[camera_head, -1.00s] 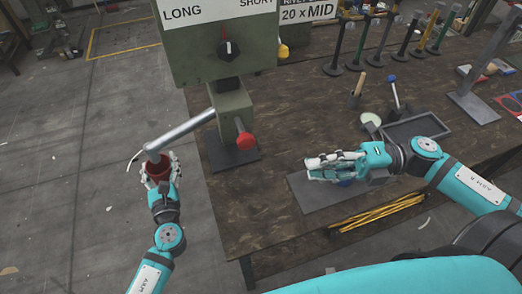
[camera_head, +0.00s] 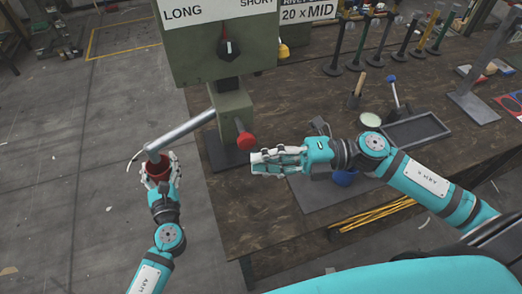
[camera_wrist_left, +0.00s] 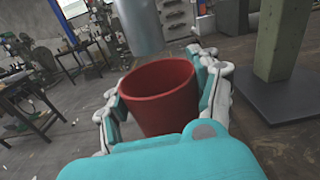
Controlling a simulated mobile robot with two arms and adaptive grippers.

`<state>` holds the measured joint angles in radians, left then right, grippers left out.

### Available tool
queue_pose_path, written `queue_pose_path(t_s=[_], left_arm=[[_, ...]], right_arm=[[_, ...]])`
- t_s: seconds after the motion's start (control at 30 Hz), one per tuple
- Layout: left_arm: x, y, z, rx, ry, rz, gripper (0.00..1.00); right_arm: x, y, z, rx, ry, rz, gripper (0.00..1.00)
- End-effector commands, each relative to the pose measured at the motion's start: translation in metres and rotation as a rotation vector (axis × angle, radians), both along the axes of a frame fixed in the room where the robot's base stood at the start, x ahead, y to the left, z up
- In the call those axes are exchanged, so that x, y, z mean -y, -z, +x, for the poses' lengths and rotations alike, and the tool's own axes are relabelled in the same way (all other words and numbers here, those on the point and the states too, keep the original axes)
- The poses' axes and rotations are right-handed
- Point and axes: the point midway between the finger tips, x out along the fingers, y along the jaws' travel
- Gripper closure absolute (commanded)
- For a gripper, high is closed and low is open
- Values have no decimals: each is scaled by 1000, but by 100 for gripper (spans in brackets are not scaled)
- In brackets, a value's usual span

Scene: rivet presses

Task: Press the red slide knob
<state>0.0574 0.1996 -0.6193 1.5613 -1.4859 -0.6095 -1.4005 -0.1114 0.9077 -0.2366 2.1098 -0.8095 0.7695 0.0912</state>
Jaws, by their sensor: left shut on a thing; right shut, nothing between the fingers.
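The red slide knob (camera_head: 245,141) sticks out low on the green press (camera_head: 229,112), near its base plate. My right gripper (camera_head: 254,163) is shut and empty, its fingertips just below and right of the knob in the head view. I cannot tell whether they touch. My left gripper (camera_head: 158,172) is shut on a red cup (camera_head: 157,168), under the end of the press's slanted grey tube (camera_head: 180,132). In the left wrist view the cup (camera_wrist_left: 160,95) is upright between the fingers, with the tube end (camera_wrist_left: 140,25) above it.
A blue cup (camera_head: 345,177) stands on a grey plate (camera_head: 312,195) beneath my right arm. Yellow rods (camera_head: 375,215) lie at the table's front edge. A dark tray (camera_head: 416,132) and several stands are farther right.

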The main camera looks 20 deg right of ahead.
Motion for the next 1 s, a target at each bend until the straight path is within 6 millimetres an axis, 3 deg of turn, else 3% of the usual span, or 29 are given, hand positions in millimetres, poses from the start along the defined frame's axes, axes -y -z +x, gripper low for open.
queue_pose_path(t_s=[0.17, 0.57, 0.8, 1.0], left_arm=[[0, 0, 0, 0, 0, 0, 69], [0, 0, 0, 0, 0, 0, 69], [0, 0, 0, 0, 0, 0, 69], [0, 0, 0, 0, 0, 0, 69]], right_arm=[[0, 0, 15, 0, 1, 1, 100], [1, 1, 18, -2, 1, 0, 100], [1, -1, 48, 2, 4, 3, 100], [1, 0, 60, 0, 2, 1, 100]])
